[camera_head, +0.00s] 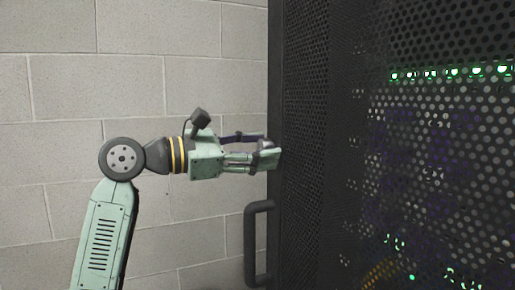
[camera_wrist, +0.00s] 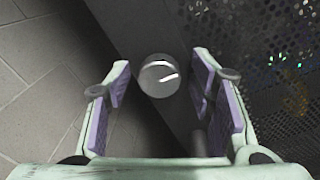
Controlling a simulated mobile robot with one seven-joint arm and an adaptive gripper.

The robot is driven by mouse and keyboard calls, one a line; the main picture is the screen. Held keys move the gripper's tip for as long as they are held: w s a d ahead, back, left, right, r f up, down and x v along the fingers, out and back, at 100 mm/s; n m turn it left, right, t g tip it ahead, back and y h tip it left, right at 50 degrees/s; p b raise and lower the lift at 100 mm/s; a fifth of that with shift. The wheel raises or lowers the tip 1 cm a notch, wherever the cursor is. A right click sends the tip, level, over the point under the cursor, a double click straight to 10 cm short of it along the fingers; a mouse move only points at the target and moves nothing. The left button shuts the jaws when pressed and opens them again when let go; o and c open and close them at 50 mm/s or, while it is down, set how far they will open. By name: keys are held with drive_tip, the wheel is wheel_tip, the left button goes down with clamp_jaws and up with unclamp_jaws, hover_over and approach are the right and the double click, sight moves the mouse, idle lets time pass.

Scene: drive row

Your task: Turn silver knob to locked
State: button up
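The silver knob (camera_wrist: 159,75) shows in the wrist view as a round, shiny disc on the dark cabinet edge. It sits just beyond the fingertips, roughly midway between them. My gripper (camera_wrist: 163,82) is open, with one purple-padded finger on each side and a gap around the knob. I cannot tell which way the knob is turned. In the head view my gripper (camera_head: 270,158) reaches right to the edge of the dark cabinet door (camera_head: 305,130), and the knob is not clearly seen there.
A black vertical bar handle (camera_head: 258,243) stands out from the cabinet below my gripper. Perforated mesh with green lights (camera_head: 450,72) fills the right side. A grey block wall (camera_head: 60,80) is behind my arm. Floor tiles (camera_wrist: 35,75) show at left in the wrist view.

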drive_tip(key=c, duration=1)
drive_tip(key=shift+n, duration=0.4)
drive_tip(key=n, duration=0.3)
drive_tip(key=shift+n+p, duration=0.3)
drive_tip(key=shift+p, duration=0.05)
drive_tip(key=n, duration=0.4)
drive_tip(key=shift+w+n+p, duration=0.1)
drive_tip(key=shift+n+p, duration=0.2)
drive_tip(key=shift+p, duration=0.05)
drive_tip(key=n, duration=0.4)
drive_tip(key=shift+a+g+p, duration=0.1)
drive_tip(key=shift+g+p, duration=0.2)
drive_tip(key=shift+p, duration=0.05)
drive_tip(key=shift+n+p, duration=0.35)
drive_tip(key=shift+n, duration=1.95)
